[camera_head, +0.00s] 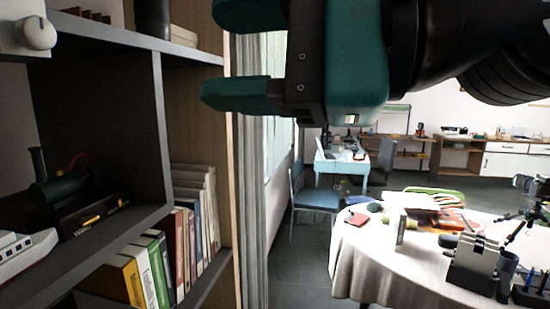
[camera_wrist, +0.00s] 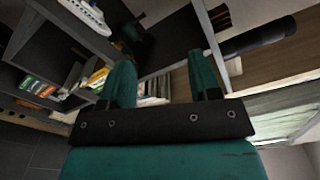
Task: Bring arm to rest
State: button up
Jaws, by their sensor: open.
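My gripper (camera_head: 225,52) is at the top middle of the head view, its green fingers pointing left toward the bookshelf. The two fingers are apart with nothing between them. In the wrist view my gripper (camera_wrist: 162,82) also shows open and empty, with shelf boards and books beyond it. My dark arm runs from the gripper to the upper right of the head view. The gripper's upper edge is cut off by the frame.
A grey bookshelf (camera_head: 158,110) fills the left, holding books (camera_head: 150,265), a toy locomotive (camera_head: 65,180) and a white toy ship (camera_head: 22,255). A round table (camera_head: 375,265) with a cloth and clutter stands lower right. Bare floor (camera_head: 300,265) shows between them.

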jog(key=w+d+f+n+h, duration=0.1)
jog(key=d+f+n+h, duration=0.3)
jog(key=f, duration=0.6)
jog(key=w+d+f+n+h, duration=0.1)
jog(key=d+f+n+h, duration=0.25)
jog(key=f, duration=0.55)
jog(key=s+d+f+n+g+h, duration=0.2)
jog(key=d+f+n, duration=0.1)
jog(key=d+f, duration=0.2)
jog(key=s+d+f+n+g+h+b, duration=0.1)
jog(key=s+d+f+n+g+h, duration=0.1)
jog(key=d+f, duration=0.3)
jog(key=shift+s+d+f+n+h, duration=0.3)
jog(key=shift+s+f+n+h, duration=0.15)
jog(key=shift+n+h, duration=0.3)
